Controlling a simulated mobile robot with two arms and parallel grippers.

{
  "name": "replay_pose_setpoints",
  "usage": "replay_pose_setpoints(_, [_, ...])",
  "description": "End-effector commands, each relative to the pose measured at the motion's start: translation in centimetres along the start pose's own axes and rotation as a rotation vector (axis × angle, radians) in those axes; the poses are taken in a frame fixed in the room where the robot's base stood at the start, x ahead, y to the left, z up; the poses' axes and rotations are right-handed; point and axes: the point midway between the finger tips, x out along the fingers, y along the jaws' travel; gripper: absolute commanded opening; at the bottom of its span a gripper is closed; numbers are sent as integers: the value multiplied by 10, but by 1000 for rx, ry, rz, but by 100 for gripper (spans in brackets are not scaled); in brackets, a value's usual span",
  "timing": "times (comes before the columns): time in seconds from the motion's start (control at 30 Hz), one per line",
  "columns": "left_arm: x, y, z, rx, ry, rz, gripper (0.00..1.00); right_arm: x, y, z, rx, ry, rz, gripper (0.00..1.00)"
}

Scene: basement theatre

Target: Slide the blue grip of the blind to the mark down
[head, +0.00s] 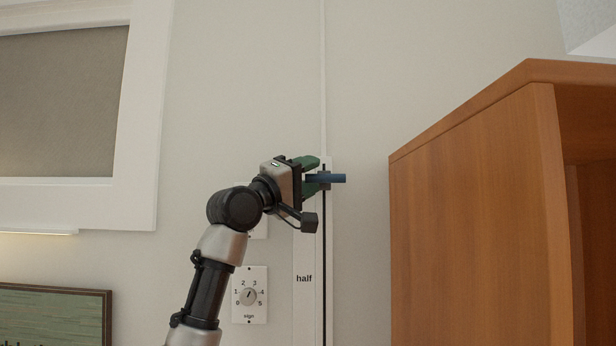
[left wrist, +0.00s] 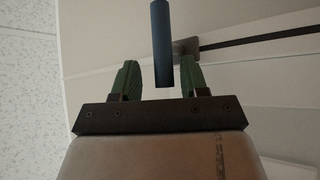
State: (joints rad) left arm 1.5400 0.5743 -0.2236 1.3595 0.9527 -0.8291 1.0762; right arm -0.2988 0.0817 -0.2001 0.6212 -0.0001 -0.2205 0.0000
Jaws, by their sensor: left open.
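The blue grip (head: 336,178) is a short blue bar sticking out from a vertical slotted track (head: 325,260) on the wall, near the track's top. In the left wrist view the blue grip (left wrist: 161,40) reaches between the two green fingers, with a gap on both sides. A dark bracket (left wrist: 186,47) joins it to the slot. A "half" mark (head: 304,278) is printed beside the slot, lower down. The track's lower end is out of frame. My right gripper is not in view.
A wooden cabinet (head: 470,200) stands to the right of the track. A dial plate labelled "sign" (head: 249,294) is on the wall left of the track. A white-framed panel (head: 145,120) is at the upper left, a dark-framed picture (head: 55,318) below it.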

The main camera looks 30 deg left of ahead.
Motion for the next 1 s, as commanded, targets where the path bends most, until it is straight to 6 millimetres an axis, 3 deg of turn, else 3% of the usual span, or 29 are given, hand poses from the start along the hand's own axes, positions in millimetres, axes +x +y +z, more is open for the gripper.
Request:
replay_pose_setpoints(0.17, [-15,-4,2,2,-1,0,44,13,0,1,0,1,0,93])
replay_pose_setpoints(0.4, [-64,-6,2,3,1,1,44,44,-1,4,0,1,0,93])
replay_pose_setpoints(0.6, [-96,-3,2,2,1,1,44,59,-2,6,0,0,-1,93])
replay_pose_setpoints(1.0, [-107,0,0,0,0,1,44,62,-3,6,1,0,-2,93])
